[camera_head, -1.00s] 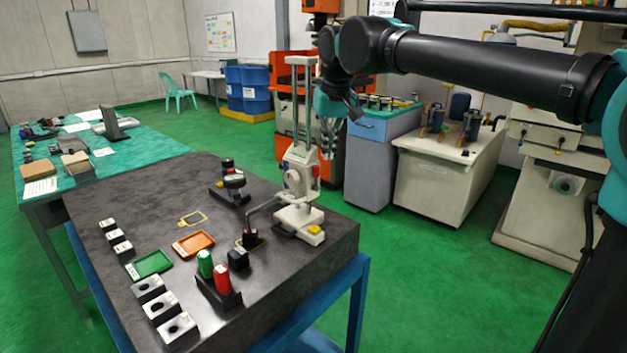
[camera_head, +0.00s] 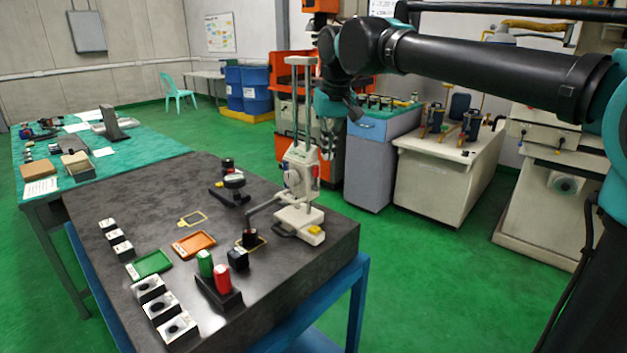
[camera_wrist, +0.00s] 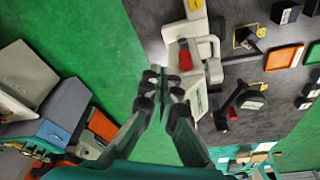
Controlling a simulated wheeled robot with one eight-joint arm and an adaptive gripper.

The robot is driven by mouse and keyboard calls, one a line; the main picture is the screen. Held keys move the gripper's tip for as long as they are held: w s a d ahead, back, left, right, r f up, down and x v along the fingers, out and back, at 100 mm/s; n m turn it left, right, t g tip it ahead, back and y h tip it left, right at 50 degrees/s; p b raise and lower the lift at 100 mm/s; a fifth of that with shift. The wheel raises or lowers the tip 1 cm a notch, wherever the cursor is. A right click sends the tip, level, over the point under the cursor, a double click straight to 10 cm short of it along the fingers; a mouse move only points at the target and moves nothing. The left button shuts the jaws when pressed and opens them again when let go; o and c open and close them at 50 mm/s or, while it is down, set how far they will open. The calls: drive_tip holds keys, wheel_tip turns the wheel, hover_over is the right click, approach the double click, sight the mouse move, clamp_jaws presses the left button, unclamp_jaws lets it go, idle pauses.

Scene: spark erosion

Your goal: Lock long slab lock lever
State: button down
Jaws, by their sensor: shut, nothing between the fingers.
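A pale height gauge (camera_head: 299,205) with a tall upright frame stands at the right end of the dark slab (camera_head: 120,200). A small red lever (camera_head: 316,170) shows on its right side. The wrist view shows the red lever (camera_wrist: 184,56) on the pale gauge body; I cannot tell whether it is locked. My gripper (camera_head: 328,150) hangs beside the gauge, on its right side in the head view. Its fingers are shut and empty. In the wrist view my gripper (camera_wrist: 164,86) is left of the red lever, with a visible gap.
Red and green cylinders (camera_head: 214,274), an orange tray (camera_head: 194,244), a green tray (camera_head: 150,264) and several small blocks sit on the slab. Green floor (camera_head: 430,270) lies right of the slab.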

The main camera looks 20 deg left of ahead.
sight(316, 164)
drive_tip(key=shift+f, duration=1.1)
idle(0.4)
drive_tip(key=shift+s, duration=0.1)
idle(0.3)
drive_tip(key=shift+s+a+f, duration=0.1)
drive_tip(key=shift+s+a, duration=0.15)
drive_tip(key=shift+s, duration=0.35)
drive_tip(key=shift+s+a, duration=0.25)
drive_tip(key=shift+s, duration=0.3)
drive_tip(key=shift+s+a+f, duration=0.1)
drive_tip(key=shift+s+a, duration=0.15)
drive_tip(key=shift+s, duration=0.35)
drive_tip(key=shift+s+a, duration=0.1)
drive_tip(key=shift+s, duration=0.05)
drive_tip(key=shift+s+a+f, duration=0.3)
drive_tip(key=shift+s+f, duration=0.15)
drive_tip(key=shift+s, duration=0.3)
drive_tip(key=shift+s+f, duration=0.15)
drive_tip(key=shift+a+v, duration=0.2)
drive_tip(key=shift+v, duration=0.65)
drive_tip(key=shift+a+v, duration=0.2)
drive_tip(key=shift+v, duration=0.7)
drive_tip(key=shift+a+v, duration=0.2)
drive_tip(key=shift+v, duration=0.65)
